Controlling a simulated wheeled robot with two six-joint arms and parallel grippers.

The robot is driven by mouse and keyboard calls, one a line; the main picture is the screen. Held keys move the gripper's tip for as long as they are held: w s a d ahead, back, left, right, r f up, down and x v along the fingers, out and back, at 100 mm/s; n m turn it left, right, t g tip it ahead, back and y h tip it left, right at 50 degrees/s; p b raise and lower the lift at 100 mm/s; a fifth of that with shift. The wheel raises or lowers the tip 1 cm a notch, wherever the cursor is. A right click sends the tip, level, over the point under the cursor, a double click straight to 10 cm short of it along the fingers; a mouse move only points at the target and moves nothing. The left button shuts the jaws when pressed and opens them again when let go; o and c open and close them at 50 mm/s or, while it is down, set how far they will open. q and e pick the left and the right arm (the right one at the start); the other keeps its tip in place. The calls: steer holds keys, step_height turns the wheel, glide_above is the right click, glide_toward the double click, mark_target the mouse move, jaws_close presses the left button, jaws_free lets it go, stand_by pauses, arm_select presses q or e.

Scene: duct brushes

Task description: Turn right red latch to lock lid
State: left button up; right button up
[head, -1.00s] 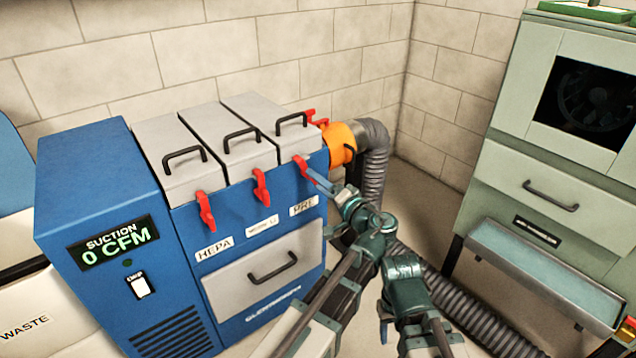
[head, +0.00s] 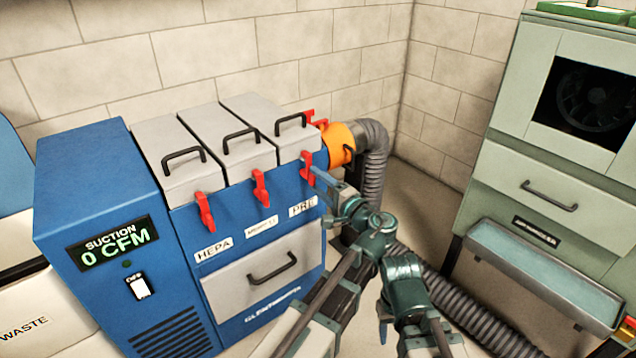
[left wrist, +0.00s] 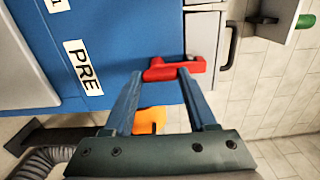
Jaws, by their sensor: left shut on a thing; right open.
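The right red latch (head: 307,168) is on the front of the blue suction unit, below the right grey lid (head: 292,143), above the PRE label. It hangs nearly upright in the head view. My left gripper (head: 318,175) is at its lower part. In the left wrist view the latch (left wrist: 172,69) lies between the two blue fingertips (left wrist: 162,76), and the gripper is shut on it. My right gripper (head: 386,318) is low in the head view, beside its teal wrist; its fingers are hard to make out, with no object seen in them.
Two more red latches (head: 260,187) (head: 205,212) hang to the left under their lids. An orange collar (head: 338,145) and grey hose (head: 374,150) are just right of the unit. A green cabinet (head: 555,210) stands at right.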

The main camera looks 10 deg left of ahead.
arm_select(q)
steer(key=o, duration=1.4)
steer(key=shift+c, duration=0.2)
steer(key=shift+s+d, duration=0.1)
steer(key=shift+s, duration=0.05)
arm_select(e)
steer(key=shift+d, duration=0.1)
